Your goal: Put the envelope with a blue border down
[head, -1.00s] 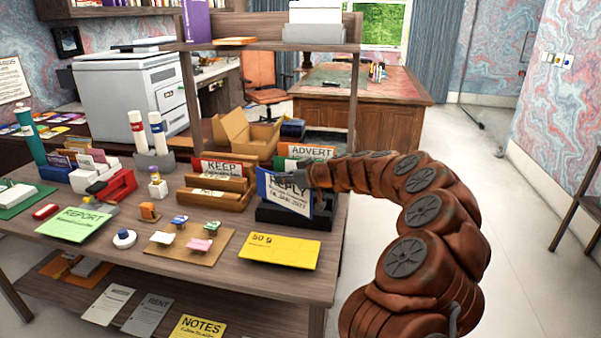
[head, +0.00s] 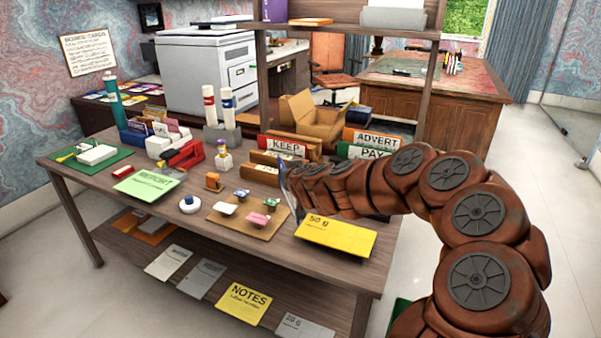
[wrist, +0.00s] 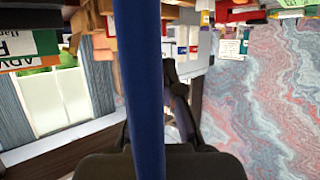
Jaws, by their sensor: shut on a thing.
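The envelope with a blue border (head: 289,190) is held upright in my gripper (head: 301,186). In the head view it is nearly edge-on, above the desk just behind the yellow 50 g card. In the wrist view its blue edge (wrist: 139,75) runs as a vertical band down the middle, between the dark gripper parts (wrist: 150,150). My gripper is shut on it. Its written face is not readable now, and my arm hides the desk behind it. Whether its lower edge touches anything is unclear.
The yellow 50 g card (head: 337,236) lies at the desk's front right. A tan board with small stamps (head: 247,217) is left of it. KEEP (head: 284,148), ADVERT (head: 377,139) and PAY (head: 372,153) holders stand behind. A green REPORT sheet (head: 148,184) lies left.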

